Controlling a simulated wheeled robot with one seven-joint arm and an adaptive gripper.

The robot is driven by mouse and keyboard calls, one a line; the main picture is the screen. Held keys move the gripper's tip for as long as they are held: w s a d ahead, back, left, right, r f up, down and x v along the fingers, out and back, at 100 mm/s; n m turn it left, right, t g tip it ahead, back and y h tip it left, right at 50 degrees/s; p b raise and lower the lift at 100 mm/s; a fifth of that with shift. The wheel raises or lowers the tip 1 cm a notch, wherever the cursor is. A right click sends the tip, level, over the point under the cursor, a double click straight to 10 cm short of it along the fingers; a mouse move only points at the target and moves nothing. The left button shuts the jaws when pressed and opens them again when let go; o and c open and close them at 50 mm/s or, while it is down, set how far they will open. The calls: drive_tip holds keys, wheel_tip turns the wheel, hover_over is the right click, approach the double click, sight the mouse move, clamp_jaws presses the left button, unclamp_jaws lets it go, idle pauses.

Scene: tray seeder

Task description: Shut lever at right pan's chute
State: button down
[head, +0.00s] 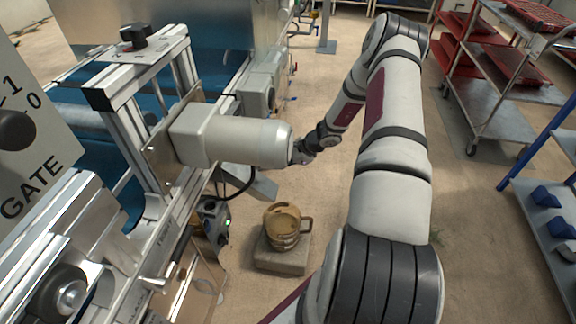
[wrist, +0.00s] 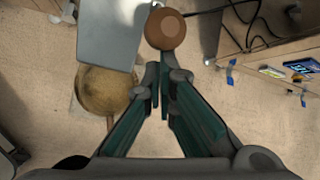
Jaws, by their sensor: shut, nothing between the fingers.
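In the wrist view a round brown knob (wrist: 165,28), which looks like the lever's end, lies just beyond my gripper's fingertips (wrist: 159,74). My gripper is shut and empty; I cannot tell whether it touches the knob. The lever's shaft is not clear. A grey metal plate, apparently the chute (wrist: 105,32), is left of the knob, above a round golden-brown vessel (wrist: 105,92). In the head view my gripper (head: 300,157) is beside the end of a white cylindrical housing. The chute (head: 262,186) shows below it. The lever does not show there.
In the head view a brown handled pot (head: 283,226) stands on a stone block (head: 282,258) on the floor. The white motor housing (head: 235,141) juts out beside my gripper. Cables (wrist: 245,22) hang right of the knob in the wrist view. Carts stand at far right.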

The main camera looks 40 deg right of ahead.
drive_tip(key=shift+w+a+r+g+h+p, duration=0.2)
drive_tip(key=shift+w+a+r+g, duration=0.15)
drive_tip(key=shift+r, duration=0.2)
drive_tip(key=shift+w+a+r+g+h+p, duration=0.2)
drive_tip(key=shift+w+r+g, duration=0.1)
drive_tip(key=shift+r, duration=0.25)
drive_tip(key=shift+w+a+r, duration=0.1)
drive_tip(key=shift+w, duration=0.05)
wheel_tip(320, 180, down, 3)
drive_tip(key=s+d+b, duration=0.1)
drive_tip(key=d+b, duration=0.2)
drive_tip(key=p+v, duration=0.2)
drive_tip(key=v, duration=0.8)
drive_tip(key=shift+a+r, duration=0.2)
drive_tip(key=shift+r, duration=0.05)
drive_tip(key=shift+s, duration=0.1)
